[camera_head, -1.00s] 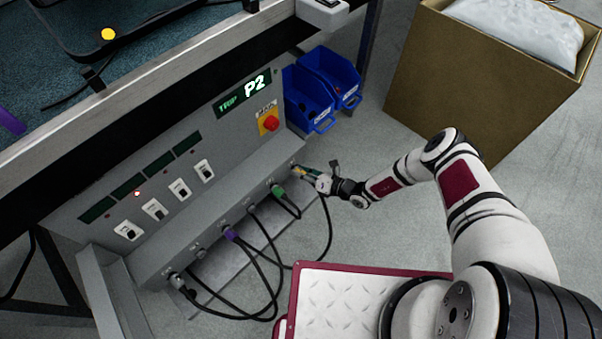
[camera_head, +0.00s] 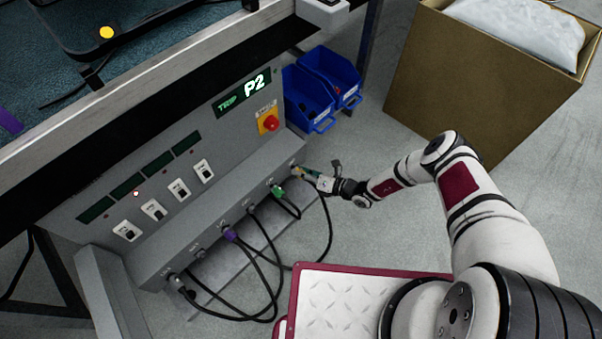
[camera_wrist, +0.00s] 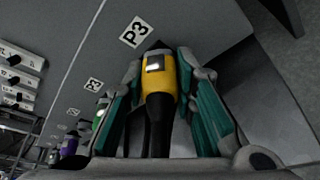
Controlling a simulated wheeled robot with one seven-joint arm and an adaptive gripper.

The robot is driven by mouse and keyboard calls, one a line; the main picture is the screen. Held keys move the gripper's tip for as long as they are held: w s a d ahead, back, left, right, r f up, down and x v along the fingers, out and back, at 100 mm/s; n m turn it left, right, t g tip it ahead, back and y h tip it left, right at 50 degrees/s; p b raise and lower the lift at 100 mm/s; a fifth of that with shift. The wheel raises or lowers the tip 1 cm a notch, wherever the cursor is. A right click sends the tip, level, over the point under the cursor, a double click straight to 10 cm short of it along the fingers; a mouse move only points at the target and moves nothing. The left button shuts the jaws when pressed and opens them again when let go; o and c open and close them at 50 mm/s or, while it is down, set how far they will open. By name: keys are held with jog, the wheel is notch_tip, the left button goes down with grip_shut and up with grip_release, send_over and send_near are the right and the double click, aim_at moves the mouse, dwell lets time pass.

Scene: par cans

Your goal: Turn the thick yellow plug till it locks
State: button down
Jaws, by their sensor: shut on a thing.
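The thick yellow plug (camera_wrist: 159,80) stands between the two teal-sided fingers of my gripper (camera_wrist: 160,85) in the wrist view. My gripper is shut on the plug. In the head view my gripper (camera_head: 310,174) is at the right end of the sloped connector row, and the plug is mostly hidden by the fingers there. I cannot tell whether the plug is locked.
A green plug (camera_head: 277,190) and a purple plug (camera_head: 230,234) sit in the same row, with black cables looping below. The display (camera_head: 242,92) reads TRIP P2. A red knob (camera_head: 270,123), blue bins (camera_head: 310,95) and a cardboard box (camera_head: 470,85) are nearby.

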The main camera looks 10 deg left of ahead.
dwell(0.4)
jog(key=c, duration=1.2)
grip_release()
jog(key=shift+c, duration=0.2)
jog(key=shift+d, duration=0.1)
jog(key=v, duration=1.1)
jog(key=shift+s+d, duration=0.15)
jog(key=shift+d, duration=0.2)
jog(key=shift+r, duration=0.15)
